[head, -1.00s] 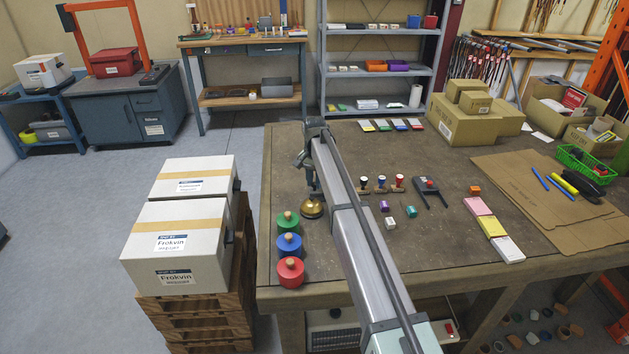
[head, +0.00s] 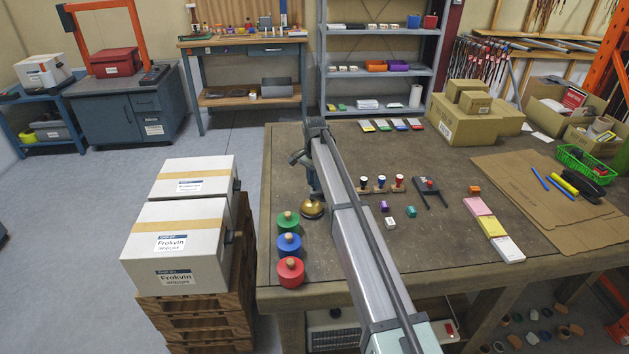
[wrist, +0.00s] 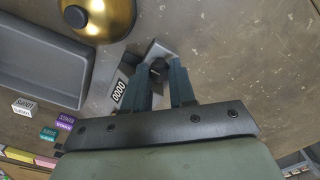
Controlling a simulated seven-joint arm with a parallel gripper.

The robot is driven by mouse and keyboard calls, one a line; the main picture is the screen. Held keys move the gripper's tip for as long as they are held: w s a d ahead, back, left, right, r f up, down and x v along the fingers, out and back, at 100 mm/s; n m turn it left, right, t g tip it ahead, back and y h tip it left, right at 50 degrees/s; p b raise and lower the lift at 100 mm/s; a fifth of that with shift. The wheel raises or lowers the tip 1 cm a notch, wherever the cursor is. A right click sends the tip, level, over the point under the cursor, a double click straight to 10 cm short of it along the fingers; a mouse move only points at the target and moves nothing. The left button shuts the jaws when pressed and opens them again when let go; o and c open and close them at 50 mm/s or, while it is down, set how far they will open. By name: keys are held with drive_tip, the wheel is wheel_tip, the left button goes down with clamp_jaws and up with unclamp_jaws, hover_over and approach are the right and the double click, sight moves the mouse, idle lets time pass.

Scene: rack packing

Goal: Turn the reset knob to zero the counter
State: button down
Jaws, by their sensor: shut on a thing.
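My gripper (wrist: 160,78) is shut on the knob from above, and the fingers cover part of the counter. In the head view, my gripper (head: 314,188) points down at the table's left part, just behind the brass bell. The counter cannot be made out there.
The brass bell (head: 312,209) stands close to my gripper. Green, blue and red round pots (head: 290,272) line the table's left edge. A grey tray (wrist: 45,75) lies beside the counter. Stamps (head: 381,184) stand right of my arm.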

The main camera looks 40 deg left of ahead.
drive_tip(key=c, duration=1.2)
unclamp_jaws()
drive_tip(key=shift+r, duration=0.15)
wheel_tip(320, 180, up, 14)
drive_tip(key=shift+f, duration=0.2)
